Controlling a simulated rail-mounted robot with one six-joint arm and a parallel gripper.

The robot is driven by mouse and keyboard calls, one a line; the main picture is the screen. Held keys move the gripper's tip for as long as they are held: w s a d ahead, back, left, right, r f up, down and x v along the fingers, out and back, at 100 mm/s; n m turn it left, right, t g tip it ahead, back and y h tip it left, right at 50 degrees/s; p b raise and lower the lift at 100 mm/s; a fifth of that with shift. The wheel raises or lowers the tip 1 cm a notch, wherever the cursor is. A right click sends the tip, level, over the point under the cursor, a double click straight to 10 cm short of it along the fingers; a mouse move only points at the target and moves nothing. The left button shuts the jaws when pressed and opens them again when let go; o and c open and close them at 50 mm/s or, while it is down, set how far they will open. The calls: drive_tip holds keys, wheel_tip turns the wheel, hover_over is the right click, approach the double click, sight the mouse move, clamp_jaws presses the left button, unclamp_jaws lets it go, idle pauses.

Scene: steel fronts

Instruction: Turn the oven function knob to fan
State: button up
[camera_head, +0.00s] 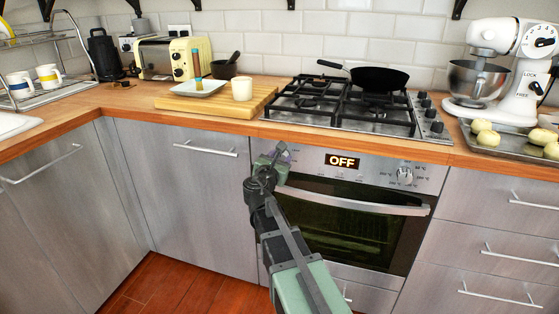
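The oven (355,232) is set under the counter, with a silver control panel (375,166) above its door handle (350,204). A display (342,161) on the panel reads "OFF". A knob (405,176) sits on the panel's right, with small temperature marks around it. My gripper (279,154) is at the panel's left end, where the function knob is hidden or too small to make out. I cannot tell whether the gripper's fingers are open or shut, or whether they touch a knob. My arm reaches up from below, in front of the oven door's left side.
A gas hob (350,105) with a black pan (378,79) lies on the counter above the oven. A wooden board (217,101) with a cup (242,89) stands left of the hob. Drawers with handles (533,203) flank the oven's right. The wooden counter edge (380,148) overhangs the panel.

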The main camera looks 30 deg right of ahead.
drive_tip(key=shift+c, duration=0.8)
drive_tip(key=shift+m, duration=0.3)
drive_tip(key=m, duration=0.6)
drive_tip(key=shift+p, duration=0.3)
drive_tip(key=m, duration=0.3)
drive_tip(key=shift+r+y, duration=0.1)
drive_tip(key=shift+y, duration=0.2)
drive_tip(key=m, duration=0.9)
drive_tip(key=shift+s+y, duration=0.1)
drive_tip(key=shift+y, duration=0.2)
drive_tip(key=shift+m+t, duration=0.3)
drive_tip(key=shift+m, duration=1.9)
